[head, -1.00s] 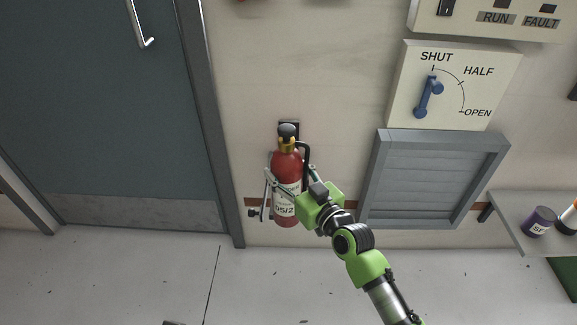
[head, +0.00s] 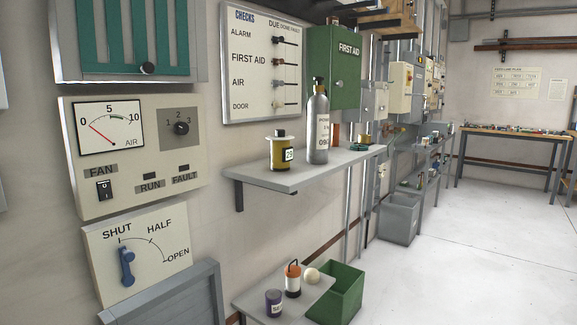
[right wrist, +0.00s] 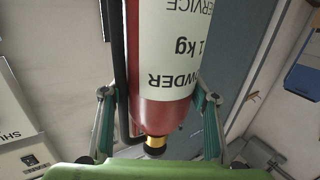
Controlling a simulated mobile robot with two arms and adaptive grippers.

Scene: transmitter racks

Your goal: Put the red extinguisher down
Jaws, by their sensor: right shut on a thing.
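The red extinguisher (right wrist: 160,112), with a white label and a brass-coloured neck, shows in the right wrist view. Its label reads upside down there. My right gripper (right wrist: 158,122) is shut on it, with one finger on each side of the body near the neck. The far end of the extinguisher runs out of the frame. Neither the extinguisher nor either gripper shows in the head view.
A lower shelf (head: 258,300) holds small items beside a green bin (head: 345,290). A grey bin (head: 398,220) stands farther back. Floor (head: 470,240) at right is clear.

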